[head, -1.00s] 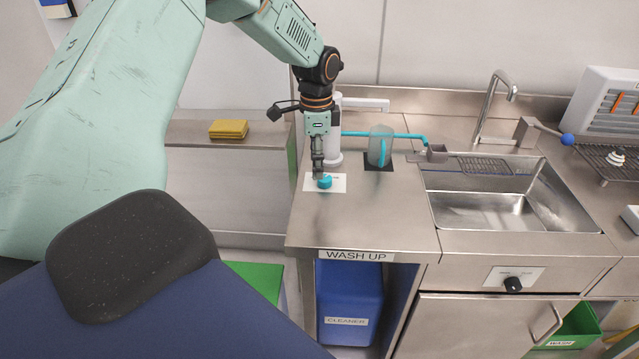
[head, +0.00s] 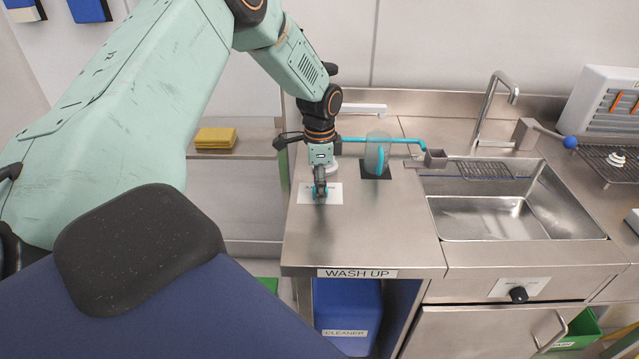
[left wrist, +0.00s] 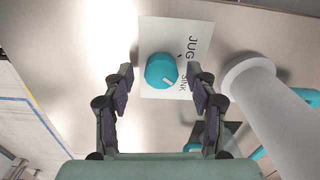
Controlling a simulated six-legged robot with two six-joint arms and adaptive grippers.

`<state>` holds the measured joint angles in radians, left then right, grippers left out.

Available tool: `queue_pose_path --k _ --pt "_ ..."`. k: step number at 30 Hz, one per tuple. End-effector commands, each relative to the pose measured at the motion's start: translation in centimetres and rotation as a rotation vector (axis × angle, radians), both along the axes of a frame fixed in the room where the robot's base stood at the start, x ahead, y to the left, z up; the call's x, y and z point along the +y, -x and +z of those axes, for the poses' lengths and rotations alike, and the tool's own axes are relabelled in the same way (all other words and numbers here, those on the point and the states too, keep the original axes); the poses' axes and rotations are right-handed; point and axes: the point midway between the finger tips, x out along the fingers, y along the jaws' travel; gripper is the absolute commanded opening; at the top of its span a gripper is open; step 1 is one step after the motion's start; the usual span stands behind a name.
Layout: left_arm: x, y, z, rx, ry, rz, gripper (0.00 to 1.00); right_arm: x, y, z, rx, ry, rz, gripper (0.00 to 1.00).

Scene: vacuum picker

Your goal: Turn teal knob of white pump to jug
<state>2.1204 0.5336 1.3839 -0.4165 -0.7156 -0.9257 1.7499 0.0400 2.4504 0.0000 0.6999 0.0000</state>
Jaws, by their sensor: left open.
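The teal knob (left wrist: 160,70) sits on a white label plate (left wrist: 150,28) printed JUG and SINK. A small pale mark shows on the SINK side of its top. My open left gripper (left wrist: 160,77) points down, with a fingertip on each side of the knob; contact is unclear. In the head view my left gripper (head: 320,194) mostly hides the knob above the plate (head: 335,199). The white pump (head: 365,109) stands behind my wrist, partly hidden; its column (left wrist: 275,105) shows in the left wrist view. The clear jug (head: 377,150) stands right of it. My right gripper is not in view.
A teal pipe (head: 405,141) runs past the jug to a small grey cup (head: 435,158) at the sink (head: 480,218). Yellow cloths (head: 215,138) lie on a shelf at left. The steel counter (head: 350,240) in front of the plate is clear.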

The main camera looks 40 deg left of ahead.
Motion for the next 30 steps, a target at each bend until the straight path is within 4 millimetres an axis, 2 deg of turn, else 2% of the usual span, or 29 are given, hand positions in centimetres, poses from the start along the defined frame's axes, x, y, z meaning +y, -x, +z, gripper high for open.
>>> queue_pose_path --k 4,23,30 --pt "0.02 -0.04 0.01 0.0 0.0 -0.001 0.56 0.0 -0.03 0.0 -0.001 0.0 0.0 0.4" --pt "0.19 -0.25 -0.05 0.001 0.001 -0.003 0.03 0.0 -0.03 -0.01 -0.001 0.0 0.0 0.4" --pt "0.14 -0.18 -0.03 0.003 0.001 0.019 0.03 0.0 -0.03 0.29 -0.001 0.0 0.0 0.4"
